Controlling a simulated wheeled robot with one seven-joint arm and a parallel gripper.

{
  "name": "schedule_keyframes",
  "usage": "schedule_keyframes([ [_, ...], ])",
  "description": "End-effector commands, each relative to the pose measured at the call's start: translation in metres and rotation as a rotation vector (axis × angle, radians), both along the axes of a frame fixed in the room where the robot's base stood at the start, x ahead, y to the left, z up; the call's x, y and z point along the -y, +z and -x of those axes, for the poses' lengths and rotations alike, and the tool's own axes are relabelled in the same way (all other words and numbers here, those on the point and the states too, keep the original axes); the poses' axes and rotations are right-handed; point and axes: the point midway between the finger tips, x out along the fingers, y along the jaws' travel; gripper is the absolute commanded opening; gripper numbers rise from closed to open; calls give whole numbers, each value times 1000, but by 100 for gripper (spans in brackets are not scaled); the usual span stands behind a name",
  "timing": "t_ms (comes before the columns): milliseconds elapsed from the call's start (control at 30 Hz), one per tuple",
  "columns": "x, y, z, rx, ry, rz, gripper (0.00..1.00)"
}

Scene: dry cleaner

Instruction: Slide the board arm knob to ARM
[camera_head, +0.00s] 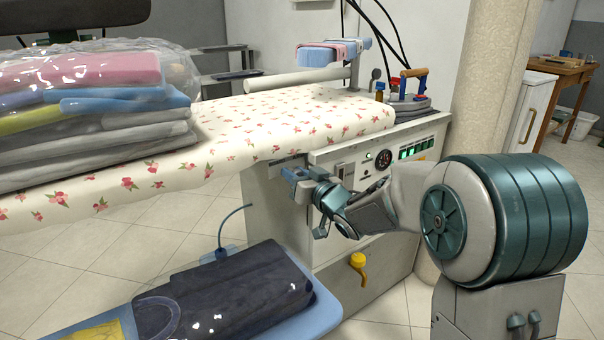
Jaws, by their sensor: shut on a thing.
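The ironing station's cabinet (385,140) stands under the flowered board, with a control panel on its front. My gripper (296,180) reaches in from the right to the left end of this panel, just below the board's edge. Its fingers are shut on the board arm knob, which they mostly hide. I cannot read any ARM marking, nor tell where along its travel the knob stands.
Below, a dark bagged garment (225,295) lies on a blue padded surface (325,310). A yellow knob (358,262) juts from the cabinet's lower front.

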Motion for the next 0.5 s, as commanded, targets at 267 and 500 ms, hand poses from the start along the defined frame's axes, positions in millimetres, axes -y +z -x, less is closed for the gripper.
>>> schedule_keyframes([
  [267, 0, -1, 1, -2, 0, 0, 48],
  [500, 2, -1, 1, -1, -2, 1, 48],
])
